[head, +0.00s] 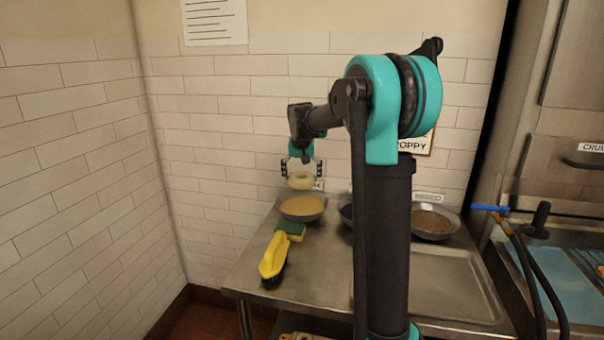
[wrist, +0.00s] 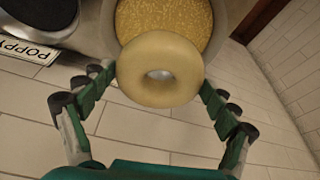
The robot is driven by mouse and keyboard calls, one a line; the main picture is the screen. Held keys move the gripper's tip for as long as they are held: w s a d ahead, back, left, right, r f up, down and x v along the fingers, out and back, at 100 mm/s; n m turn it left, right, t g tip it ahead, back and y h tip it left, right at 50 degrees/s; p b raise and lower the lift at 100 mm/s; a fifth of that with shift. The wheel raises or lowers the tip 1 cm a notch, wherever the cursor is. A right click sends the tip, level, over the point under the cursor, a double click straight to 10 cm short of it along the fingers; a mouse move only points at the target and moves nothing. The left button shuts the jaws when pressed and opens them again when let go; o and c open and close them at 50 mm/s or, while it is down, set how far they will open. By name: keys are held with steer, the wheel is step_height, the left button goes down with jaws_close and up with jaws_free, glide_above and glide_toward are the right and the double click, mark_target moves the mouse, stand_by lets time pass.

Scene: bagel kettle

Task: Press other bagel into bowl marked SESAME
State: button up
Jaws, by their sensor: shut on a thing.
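A pale bagel (head: 300,186) is between the fingers of my gripper (head: 301,170), which is shut on it. It hangs above a metal bowl (head: 302,207) filled with pale yellow seeds. In the wrist view the bagel (wrist: 160,96) sits between the green fingers of my gripper (wrist: 158,90), and the seed bowl (wrist: 177,20) lies beyond it, partly covered by it. The bagel appears clear of the seeds. A small card behind the bagel is mostly hidden and I cannot read it. No second bagel is visible.
A dark bowl (wrist: 38,15) stands beside the seed bowl near a POPPY card (wrist: 25,47). Another bowl (head: 435,222) with brownish contents stands right. A tray (head: 455,283) is at right.

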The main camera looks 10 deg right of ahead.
mark_target(302, 205)
steer(key=shift+f, duration=4.25)
steer(key=shift+f, duration=0.35)
steer(key=shift+r, duration=0.1)
step_height(302, 205, up, 10)
